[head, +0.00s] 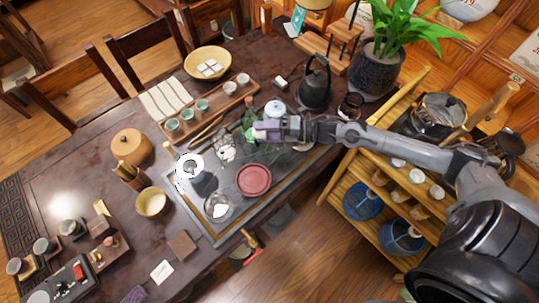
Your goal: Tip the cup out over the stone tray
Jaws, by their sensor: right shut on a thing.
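The stone tray (213,236) is a dark grey rectangular slab with a raised rim, lying on the dark wooden table in the middle of the head view. My right gripper (267,131) reaches in from the right and is over the far right part of the tray. It is shut on a small pale cup (258,133), mostly hidden by the fingers. The cup's tilt and contents cannot be made out. My left gripper is not in view.
On the tray are a reddish round dish (253,180), a glass bowl (217,206) and a white ring-shaped piece (189,168). A green item (249,113) stands close to the gripper. A black kettle (316,86) and wooden tray of green cups (187,114) are beyond.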

